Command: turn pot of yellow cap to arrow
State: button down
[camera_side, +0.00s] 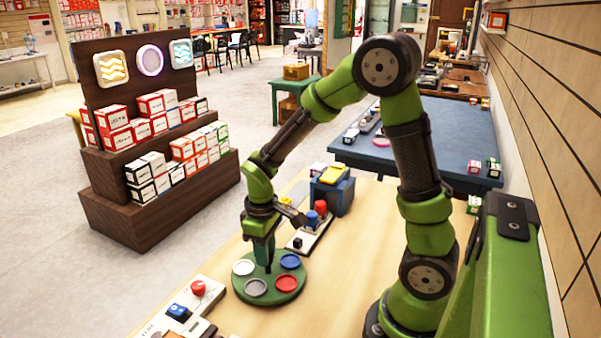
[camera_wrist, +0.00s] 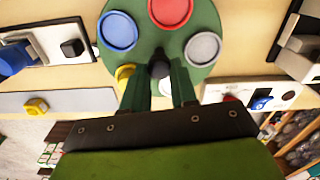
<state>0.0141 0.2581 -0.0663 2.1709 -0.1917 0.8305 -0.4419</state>
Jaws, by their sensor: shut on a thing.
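A round green plate (camera_side: 270,296) lies on the wooden table and bears coloured discs. The side view shows white (camera_side: 243,267), blue (camera_side: 290,261), red (camera_side: 287,283) and grey (camera_side: 256,287) discs. The wrist view shows a yellow disc (camera_wrist: 125,73), partly hidden by a finger. My gripper (camera_side: 268,264) points down at the plate's middle. In the wrist view my gripper (camera_wrist: 159,76) is shut on a dark central knob (camera_wrist: 158,64). A separate yellow cap (camera_wrist: 36,106) sits on a grey strip at the left. I cannot make out an arrow.
A panel with a red knob (camera_side: 198,287) and a blue switch (camera_side: 179,312) stands front left. Behind the plate are another panel with red and blue caps (camera_side: 313,217) and a blue box (camera_side: 337,198) with a yellow top. The table right of the plate is bare.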

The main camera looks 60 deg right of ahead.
jog(key=shift+r+m, duration=0.1)
jog(key=shift+m, duration=1.8)
jog(key=shift+d+m, duration=0.1)
jog(key=shift+m, duration=1.9)
jog(key=c, duration=0.9)
grip_release()
notch_tip(320, 180, up, 17)
jog(key=shift+f, duration=0.1)
